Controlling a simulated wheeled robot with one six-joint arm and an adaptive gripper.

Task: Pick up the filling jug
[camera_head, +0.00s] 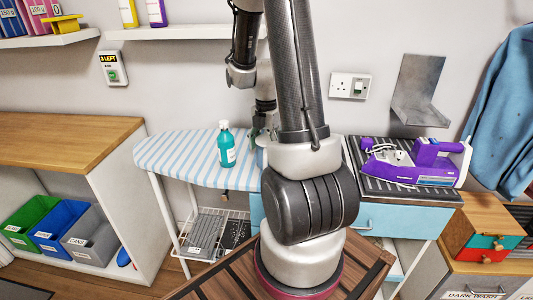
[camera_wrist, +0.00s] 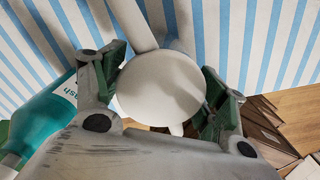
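The filling jug is probably the smooth white vessel (camera_wrist: 160,85) in the wrist view, with a rounded body and a narrow part running up from it. It is in front of the blue-and-white striped ironing board cover. My gripper (camera_wrist: 165,90) has one green-padded finger on each side of it. The pads are very close to its sides, and I cannot tell whether both touch. In the head view my gripper (camera_head: 262,135) is low over the board, and my arm hides most of it and the jug.
A teal bottle (camera_head: 227,146) stands on the ironing board (camera_head: 178,158), just left of my gripper; the bottle also shows in the wrist view (camera_wrist: 38,125). A purple iron (camera_head: 415,160) rests on a dark ribbed mat to the right. A wall socket (camera_head: 350,86) is behind.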

